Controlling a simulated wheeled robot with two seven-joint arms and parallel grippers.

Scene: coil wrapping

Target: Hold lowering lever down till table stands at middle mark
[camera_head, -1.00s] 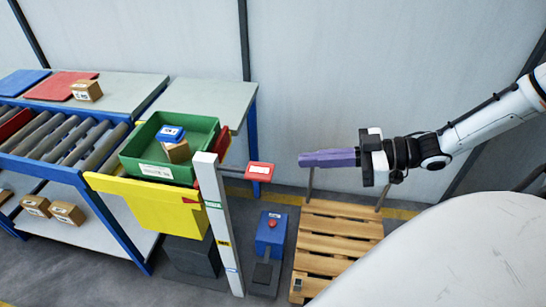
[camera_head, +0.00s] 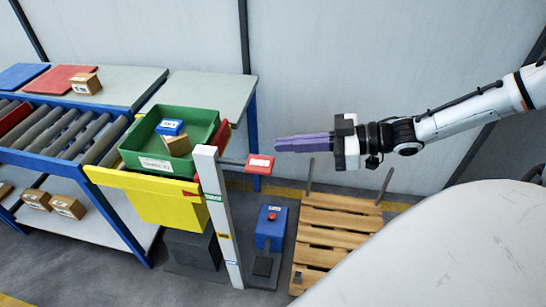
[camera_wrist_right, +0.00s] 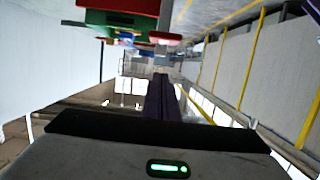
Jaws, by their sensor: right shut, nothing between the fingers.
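The yellow lift table (camera_head: 150,205) carries a green crate (camera_head: 137,143) holding a blue box (camera_head: 170,127) and a brown box (camera_head: 177,145). A white post (camera_head: 226,225) beside it has green (camera_head: 213,198), yellow (camera_head: 224,237) and blue marks. The table's upper edge is near the height of the green mark in the head view. A lever with a red labelled handle (camera_head: 260,163) extends right from the post. My right gripper (camera_head: 277,146) is shut and empty, its purple fingers pointing left. Its tips appear slightly above and right of the handle; contact cannot be told. My left gripper is out of view.
A blue box with a red button (camera_head: 270,228) stands on the floor right of the post. A wooden pallet (camera_head: 335,230) lies below my right arm. A roller conveyor (camera_head: 60,130) and grey bench (camera_head: 215,95) stand left and behind.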

